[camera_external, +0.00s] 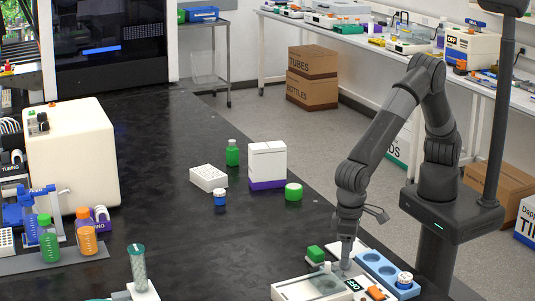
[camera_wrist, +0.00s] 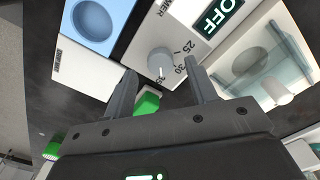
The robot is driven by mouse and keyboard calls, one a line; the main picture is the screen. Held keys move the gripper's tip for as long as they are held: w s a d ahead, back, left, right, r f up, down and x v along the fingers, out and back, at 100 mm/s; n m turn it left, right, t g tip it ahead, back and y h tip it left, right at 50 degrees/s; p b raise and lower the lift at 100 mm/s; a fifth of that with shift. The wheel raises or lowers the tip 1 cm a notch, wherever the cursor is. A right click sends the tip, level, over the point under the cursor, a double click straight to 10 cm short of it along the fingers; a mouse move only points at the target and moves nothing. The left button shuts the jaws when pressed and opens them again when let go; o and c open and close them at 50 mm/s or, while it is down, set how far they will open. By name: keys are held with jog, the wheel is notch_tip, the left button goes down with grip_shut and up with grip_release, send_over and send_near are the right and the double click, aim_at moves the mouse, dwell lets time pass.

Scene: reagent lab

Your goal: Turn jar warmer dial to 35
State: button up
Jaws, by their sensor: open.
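The knob's mark seems to point down near 35, but I cannot tell exactly. My gripper (camera_wrist: 161,67) is open, with one finger on each side of the dial in the picture. I cannot tell whether either finger touches it. In the external view my gripper (camera_external: 347,264) is low over the devices, and the dial is hidden.
A device with a clear cover (camera_wrist: 255,65) stands right of the panel in the wrist view. A green object (camera_external: 316,253) is close by.

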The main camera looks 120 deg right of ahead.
notch_tip(320, 180, up, 8)
jog(key=shift+r, duration=0.25)
dwell(0.4)
jog(key=s+d+r+n+t+y, duration=0.1)
jog(key=s+d+r+n, duration=0.1)
jog(key=s+d+r, duration=0.5)
jog(key=s+d+r+n+t, duration=0.1)
jog(key=s+d+r, duration=0.5)
jog(key=d, duration=0.4)
jog(key=s+d+n+t, duration=0.1)
jog(key=s+d+n, duration=0.1)
jog(key=s+d, duration=0.3)
jog(key=s+d+n+t+h, duration=0.1)
jog(key=s+d, duration=0.4)
jog(key=s, duration=0.9)
jog(key=shift+s+d+n+t, duration=0.2)
jog(key=shift+d+n+t, duration=0.2)
jog(key=shift+n+t, duration=0.5)
